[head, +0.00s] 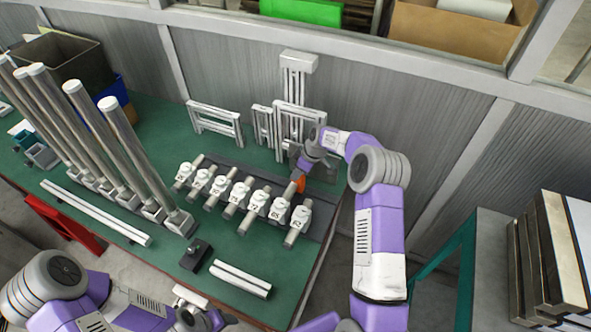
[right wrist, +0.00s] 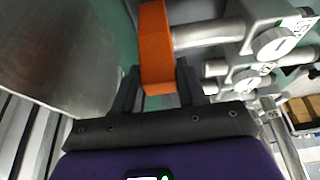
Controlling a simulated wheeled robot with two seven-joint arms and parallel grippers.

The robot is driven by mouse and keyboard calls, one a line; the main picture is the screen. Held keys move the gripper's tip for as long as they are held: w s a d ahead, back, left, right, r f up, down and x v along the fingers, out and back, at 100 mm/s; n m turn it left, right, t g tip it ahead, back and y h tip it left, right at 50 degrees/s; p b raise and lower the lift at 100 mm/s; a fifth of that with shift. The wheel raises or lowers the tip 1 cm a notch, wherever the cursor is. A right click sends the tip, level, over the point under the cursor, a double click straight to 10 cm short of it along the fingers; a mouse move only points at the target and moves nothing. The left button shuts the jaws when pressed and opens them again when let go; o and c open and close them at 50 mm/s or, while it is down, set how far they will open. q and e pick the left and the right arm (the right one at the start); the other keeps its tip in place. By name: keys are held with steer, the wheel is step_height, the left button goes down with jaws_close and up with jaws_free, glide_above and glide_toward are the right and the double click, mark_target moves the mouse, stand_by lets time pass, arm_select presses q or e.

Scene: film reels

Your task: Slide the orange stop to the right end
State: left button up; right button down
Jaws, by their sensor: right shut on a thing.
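The orange stop (head: 300,184) is a small bright piece at the back right of a row of white numbered clamps (head: 279,208) on a dark bed. In the right wrist view, the stop (right wrist: 156,45) is a tall orange plate beside the end of a metal rod. My right gripper (head: 301,172) reaches it from behind and above. Its dark fingers (right wrist: 158,85) are shut on the stop, one on each side. The stop's lower part is hidden in the head view.
The green table (head: 165,255) holds tall metal posts (head: 145,160) at left, a small black block (head: 195,255) in front and pale bars (head: 241,279). White frames (head: 216,122) stand against the grey wall behind. The table's right edge is close to the bed.

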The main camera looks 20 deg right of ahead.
steer(key=s+d+b, duration=0.2)
steer(key=s+d, duration=0.7)
steer(key=s, duration=0.1)
steer(key=shift+s+d, duration=0.2)
steer(key=c, duration=0.7)
jaws_free()
steer(key=shift+s, duration=0.15)
steer(key=v, duration=0.7)
steer(key=shift+r, duration=0.3)
